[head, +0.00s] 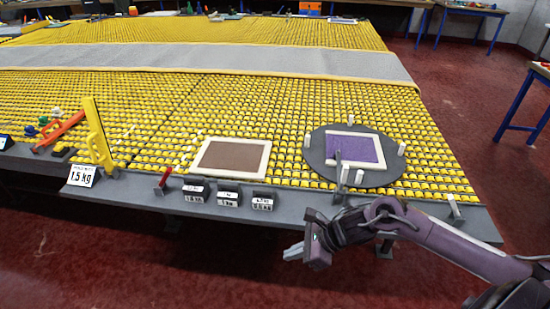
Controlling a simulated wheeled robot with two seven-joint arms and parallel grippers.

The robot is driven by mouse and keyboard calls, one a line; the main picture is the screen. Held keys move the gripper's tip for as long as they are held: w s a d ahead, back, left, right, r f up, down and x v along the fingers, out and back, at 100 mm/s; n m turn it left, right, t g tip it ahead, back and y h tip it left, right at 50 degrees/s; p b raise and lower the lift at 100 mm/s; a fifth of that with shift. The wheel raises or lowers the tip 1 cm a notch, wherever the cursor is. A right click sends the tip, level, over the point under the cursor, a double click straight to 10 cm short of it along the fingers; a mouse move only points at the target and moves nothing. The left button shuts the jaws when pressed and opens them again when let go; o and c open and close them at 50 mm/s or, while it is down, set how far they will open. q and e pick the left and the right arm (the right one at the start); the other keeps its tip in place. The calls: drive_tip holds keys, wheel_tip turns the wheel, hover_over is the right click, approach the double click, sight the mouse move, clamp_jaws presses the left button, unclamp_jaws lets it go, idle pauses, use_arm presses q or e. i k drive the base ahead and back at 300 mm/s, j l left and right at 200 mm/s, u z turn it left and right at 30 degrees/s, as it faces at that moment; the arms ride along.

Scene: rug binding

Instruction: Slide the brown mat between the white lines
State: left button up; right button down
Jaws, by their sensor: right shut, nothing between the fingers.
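The brown mat (232,157) lies flat on the yellow roller table near its front edge, with a pale white border on its sides. To its right, a purple mat (361,150) lies on a dark round disc (316,157), with white strips along some of its edges. My left gripper is not in view.
Labelled weights (228,195) stand on the grey front ledge just before the brown mat. White pegs (401,149) stand on the disc. A yellow upright tool (98,135) and a 1.5 kg sign (82,176) are at left.

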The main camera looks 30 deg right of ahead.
sight(231, 158)
drive_tip(key=i+l, duration=1.2)
